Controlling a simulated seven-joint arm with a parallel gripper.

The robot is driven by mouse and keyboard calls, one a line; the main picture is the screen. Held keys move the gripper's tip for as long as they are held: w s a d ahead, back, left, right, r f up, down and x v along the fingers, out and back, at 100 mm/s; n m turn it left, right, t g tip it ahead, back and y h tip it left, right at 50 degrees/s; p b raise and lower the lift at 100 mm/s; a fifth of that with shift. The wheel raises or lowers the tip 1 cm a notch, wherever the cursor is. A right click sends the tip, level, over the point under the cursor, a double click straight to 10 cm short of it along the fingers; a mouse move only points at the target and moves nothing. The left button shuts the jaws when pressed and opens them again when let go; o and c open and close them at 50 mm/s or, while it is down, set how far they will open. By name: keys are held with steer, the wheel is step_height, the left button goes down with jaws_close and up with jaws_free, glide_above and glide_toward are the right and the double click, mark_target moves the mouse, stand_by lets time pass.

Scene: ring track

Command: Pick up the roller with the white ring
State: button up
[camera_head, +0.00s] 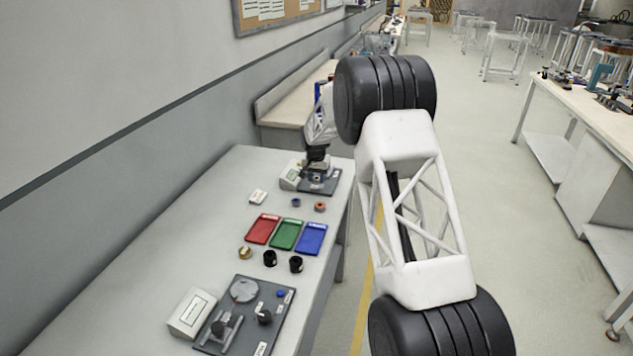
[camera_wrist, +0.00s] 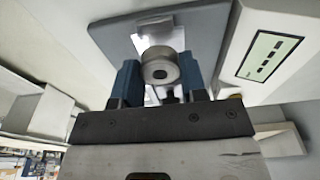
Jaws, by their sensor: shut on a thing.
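In the head view my gripper (camera_head: 317,166) is low over the dark plate (camera_head: 326,187) of the far station, and the held piece is hidden there. Two small rollers stand on the table near it, one with a blue ring (camera_head: 297,202) and one with an orange ring (camera_head: 320,207).
Red (camera_head: 263,229), green (camera_head: 286,235) and blue (camera_head: 312,239) trays lie mid-table. A brass piece (camera_head: 245,252) and two black cylinders (camera_head: 270,258) stand in front of them. A nearer station (camera_head: 236,342) carries a disc and knob. A display box (camera_wrist: 268,50) is beside the far plate.

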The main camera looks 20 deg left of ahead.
steer(key=shift+r, duration=0.55)
steer(key=shift+s+d+r, duration=0.1)
steer(key=shift+s+r, duration=0.05)
steer(key=shift+r, duration=0.05)
steer(key=s+d, duration=0.2)
steer(key=s, duration=0.2)
steer(key=s+d+r, duration=0.1)
steer(key=s+d, duration=0.1)
steer(key=s, duration=0.3)
steer(key=s+d, duration=0.2)
steer(key=s, duration=0.3)
steer(key=shift+d+r, duration=0.15)
steer(key=shift+d, duration=0.2)
steer(key=shift+s, duration=0.1)
